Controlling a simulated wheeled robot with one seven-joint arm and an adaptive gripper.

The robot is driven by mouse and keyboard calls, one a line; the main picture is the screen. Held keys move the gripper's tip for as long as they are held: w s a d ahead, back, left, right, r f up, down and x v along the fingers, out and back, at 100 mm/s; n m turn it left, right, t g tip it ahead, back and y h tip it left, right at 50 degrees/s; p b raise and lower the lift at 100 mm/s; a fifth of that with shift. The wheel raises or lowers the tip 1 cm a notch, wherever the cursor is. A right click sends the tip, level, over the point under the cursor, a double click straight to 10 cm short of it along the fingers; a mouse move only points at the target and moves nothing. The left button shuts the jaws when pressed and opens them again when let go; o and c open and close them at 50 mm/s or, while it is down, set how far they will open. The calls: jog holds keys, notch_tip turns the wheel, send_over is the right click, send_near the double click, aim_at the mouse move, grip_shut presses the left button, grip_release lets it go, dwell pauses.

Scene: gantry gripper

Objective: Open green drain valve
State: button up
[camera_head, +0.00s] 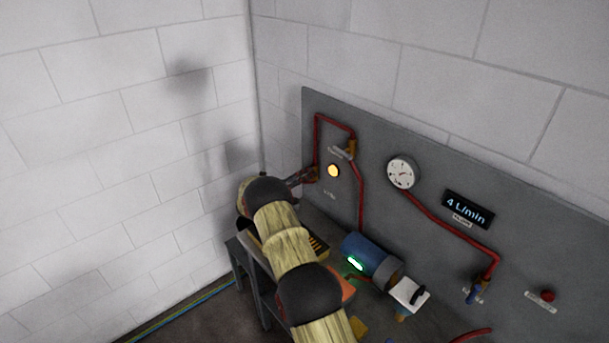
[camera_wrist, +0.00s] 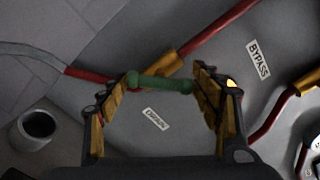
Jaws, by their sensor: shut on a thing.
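The green drain valve handle (camera_wrist: 160,83) lies across the middle of the wrist view, in front of a brass valve body on a red pipe. A small white label (camera_wrist: 156,119), seemingly reading DRAIN, is on the grey panel below it. My gripper (camera_wrist: 162,84) has one finger at each end of the green handle and is shut on it. In the head view my gripper (camera_head: 303,177) reaches the panel's left end, partly hidden behind my arm. I cannot make out the green handle there.
The grey panel (camera_head: 460,165) carries red pipes, a round white gauge (camera_head: 403,172), a 4 L/min display (camera_head: 467,209) and a lit yellow lamp (camera_head: 333,171). A blue pump (camera_head: 368,258) stands below. A BYPASS label (camera_wrist: 258,59) and a dark open cylinder (camera_wrist: 38,124) flank the gripper.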

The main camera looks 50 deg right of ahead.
jog(key=n+p, duration=0.1)
jog(key=n, duration=0.3)
jog(key=shift+r+n+p, duration=0.1)
jog(key=shift+n+p, duration=0.2)
jog(key=shift+p, duration=0.05)
jog(key=n+p, duration=0.1)
jog(key=n, duration=0.3)
jog(key=shift+n, duration=0.4)
jog(key=o, duration=0.9)
jog(key=shift+w+f, duration=0.1)
jog(key=shift+f, duration=0.1)
jog(key=shift+c, duration=0.2)
jog(key=w+a, duration=0.1)
jog(key=a, duration=1.1)
jog(key=shift+w, duration=0.15)
